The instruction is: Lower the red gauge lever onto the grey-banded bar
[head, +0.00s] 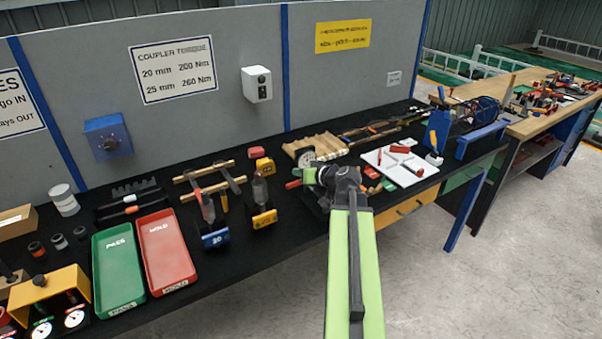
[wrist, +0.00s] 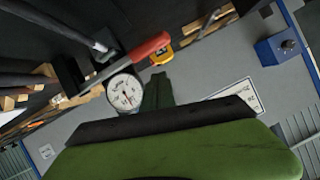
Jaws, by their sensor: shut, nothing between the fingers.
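The gauge's white dial (wrist: 124,92) faces me in the wrist view. Beside it the red lever (wrist: 150,46) slants up to the right, its metal arm running down-left to a dark block. A dark bar with a light grey section (wrist: 101,44) comes in from the upper left and ends close to the lever arm; I cannot tell whether they touch. My gripper (wrist: 157,90) is shut and empty, its tip just below the red handle, with a small gap seeming to show. In the head view my gripper (head: 308,176) is by the gauge dial (head: 306,157), hiding much of the lever.
A white board (head: 402,168) with red-handled tools lies to the right. Blue (head: 215,238) and yellow (head: 264,217) stands with upright tools are to the left, then red (head: 166,250) and green (head: 118,266) trays. Wooden blocks and bars lie behind. The grey wall panel backs the bench.

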